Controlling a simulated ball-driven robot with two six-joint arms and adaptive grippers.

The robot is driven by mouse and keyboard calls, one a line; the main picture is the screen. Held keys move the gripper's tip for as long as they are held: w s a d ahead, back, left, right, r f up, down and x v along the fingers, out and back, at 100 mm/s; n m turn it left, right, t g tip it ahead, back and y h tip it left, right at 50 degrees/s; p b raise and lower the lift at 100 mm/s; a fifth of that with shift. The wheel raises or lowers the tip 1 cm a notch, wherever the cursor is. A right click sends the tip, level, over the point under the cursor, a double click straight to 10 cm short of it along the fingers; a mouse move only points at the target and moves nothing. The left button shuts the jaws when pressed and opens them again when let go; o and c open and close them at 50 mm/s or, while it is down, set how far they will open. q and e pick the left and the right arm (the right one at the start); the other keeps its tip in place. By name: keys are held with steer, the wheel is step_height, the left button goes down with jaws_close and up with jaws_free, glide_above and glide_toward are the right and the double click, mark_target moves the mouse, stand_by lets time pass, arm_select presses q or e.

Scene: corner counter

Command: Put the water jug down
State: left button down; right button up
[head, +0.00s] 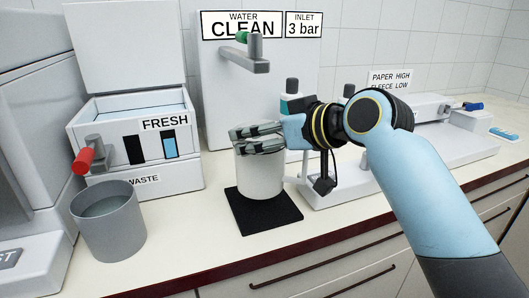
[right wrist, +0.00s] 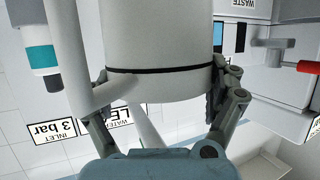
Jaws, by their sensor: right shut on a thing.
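The water jug (head: 261,176) is a pale, off-white cylinder. It stands upright over the black square mat (head: 252,221) on the counter. Its lower end overlaps the mat, but I cannot tell whether it touches it. My right gripper (head: 238,141) is shut on the jug near its top, and its fingers hide most of the rim. The jug also fills the upper middle of the right wrist view (right wrist: 160,45), with a dark line around it and a finger on each side. My left gripper is not in view.
A grey open bucket (head: 109,230) stands left of the mat, below the FRESH tank (head: 140,140) with its red-handled tap (head: 84,160). Behind the jug is the CLEAN water panel (head: 215,90) with a spout (head: 246,61). Some counter is clear left of the mat.

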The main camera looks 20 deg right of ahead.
step_height(320, 180, down, 4)
steer(key=shift+r, duration=0.1)
steer(key=shift+d, duration=0.1)
steer(key=o, duration=1.4)
steer(key=shift+f, duration=0.2)
steer(key=shift+s+r, duration=0.1)
steer(key=shift+r, duration=0.15)
steer(key=v, duration=1.2)
